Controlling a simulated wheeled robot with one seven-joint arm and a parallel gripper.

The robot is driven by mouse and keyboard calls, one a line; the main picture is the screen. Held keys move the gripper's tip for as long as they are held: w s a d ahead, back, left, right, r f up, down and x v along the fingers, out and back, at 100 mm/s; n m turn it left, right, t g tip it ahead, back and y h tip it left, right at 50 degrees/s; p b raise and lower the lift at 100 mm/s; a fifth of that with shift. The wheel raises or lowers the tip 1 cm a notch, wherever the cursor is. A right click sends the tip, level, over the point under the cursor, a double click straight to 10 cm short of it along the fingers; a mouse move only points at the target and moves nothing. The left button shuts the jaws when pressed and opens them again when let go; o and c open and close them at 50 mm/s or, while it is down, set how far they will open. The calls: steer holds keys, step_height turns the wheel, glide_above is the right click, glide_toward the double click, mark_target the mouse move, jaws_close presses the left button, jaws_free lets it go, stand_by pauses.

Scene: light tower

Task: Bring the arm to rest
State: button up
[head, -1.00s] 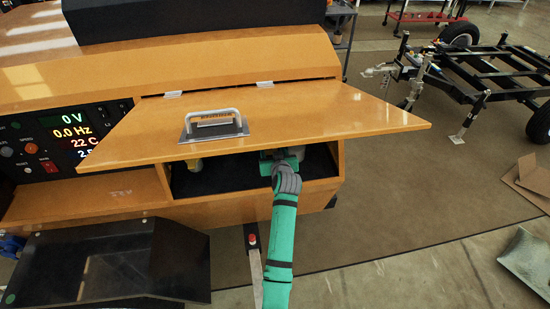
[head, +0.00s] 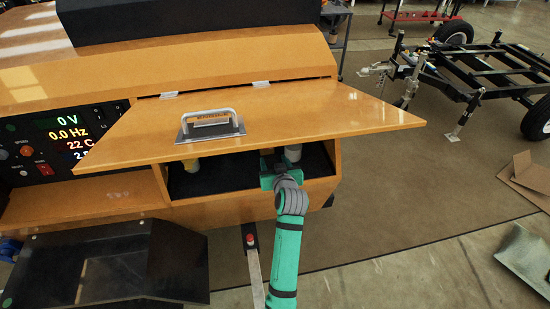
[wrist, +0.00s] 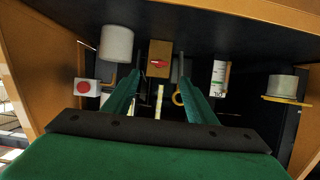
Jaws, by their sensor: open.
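My gripper (head: 280,172) is at the front opening of the compartment under the raised orange hatch (head: 340,120). My green arm reaches up to it from the bottom of the head view. In the wrist view, the two green fingers (wrist: 158,85) stand apart with nothing held between them. They point into the dark compartment. The far ends of the fingers are hidden under the hatch in the head view.
In the wrist view, a white cylinder (wrist: 117,43), a box with a red button (wrist: 86,88), an orange box with a red switch (wrist: 159,58) and a labelled white cylinder (wrist: 220,78) surround the fingers. A black angled panel (head: 90,265) stands front left.

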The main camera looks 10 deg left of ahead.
steer(key=s+d+f+m+h, duration=0.1)
steer(key=s+d+f, duration=0.35)
steer(key=s, duration=0.45)
steer(key=s+d+f+m+t+h, duration=0.1)
steer(key=s+d+f, duration=0.2)
steer(key=s+f, duration=0.35)
steer(key=s+d+f+m+h, duration=0.1)
steer(key=s+d+f, duration=0.2)
steer(key=s, duration=0.8)
steer(key=s+d+r+t+h, duration=0.1)
steer(key=s+r, duration=0.4)
steer(key=s, duration=0.8)
steer(key=s+d+r+m+h, duration=0.1)
steer(key=s+r, duration=0.4)
steer(key=s, duration=0.8)
steer(key=shift+d+r+t, duration=0.2)
steer(key=shift+d+t, duration=0.2)
steer(key=shift+d, duration=0.1)
steer(key=shift+s+r, duration=0.15)
steer(key=shift+r, duration=0.05)
steer(key=c, duration=0.5)
steer(key=shift+c, duration=0.2)
